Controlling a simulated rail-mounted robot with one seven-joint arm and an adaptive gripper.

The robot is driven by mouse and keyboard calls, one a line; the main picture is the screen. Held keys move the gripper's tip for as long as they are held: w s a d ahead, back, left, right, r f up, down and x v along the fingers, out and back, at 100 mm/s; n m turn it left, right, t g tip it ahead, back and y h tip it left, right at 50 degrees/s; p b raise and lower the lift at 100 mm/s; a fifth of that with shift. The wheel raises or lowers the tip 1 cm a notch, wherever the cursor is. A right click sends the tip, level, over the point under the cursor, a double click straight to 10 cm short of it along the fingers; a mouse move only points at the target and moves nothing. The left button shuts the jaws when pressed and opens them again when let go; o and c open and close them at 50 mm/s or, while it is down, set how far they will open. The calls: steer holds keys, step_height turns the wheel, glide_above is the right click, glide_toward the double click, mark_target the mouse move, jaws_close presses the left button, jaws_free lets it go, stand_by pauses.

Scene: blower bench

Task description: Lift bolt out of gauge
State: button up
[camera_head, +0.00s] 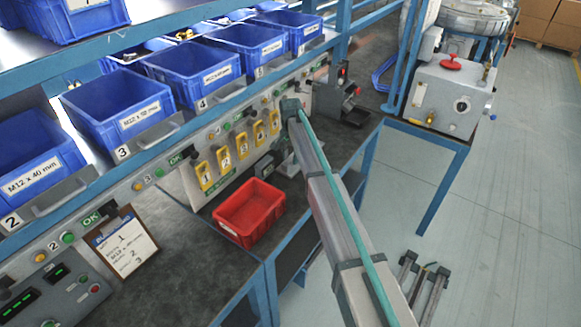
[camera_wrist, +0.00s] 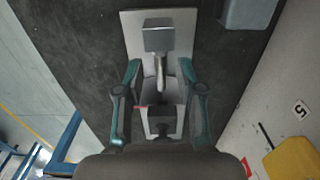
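In the wrist view the gauge (camera_wrist: 155,41) shows as a grey block on a pale base plate over the dark bench. A small pale piece below the block, between the fingers, may be the bolt (camera_wrist: 160,76), but I cannot tell its shape well. My gripper (camera_wrist: 160,82) has its two teal-tipped fingers apart, one on each side of this piece, with gaps visible. Contact is not seen. In the head view my arm crosses the bench in front of the back panel.
A red bin (camera_head: 249,213) stands on the bench left of my arm. Yellow numbered holders (camera_head: 242,145) line the back panel. Blue bins (camera_head: 119,111) fill the shelf above. A clipboard (camera_head: 124,246) leans at the lower left. A machine with a red knob (camera_head: 446,92) stands at the right.

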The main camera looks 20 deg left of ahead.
mark_target(290, 162)
steer(key=shift+f, duration=0.85)
steer(key=c, duration=0.7)
steer(key=shift+r+p, duration=1.3)
steer(key=shift+r, duration=2.25)
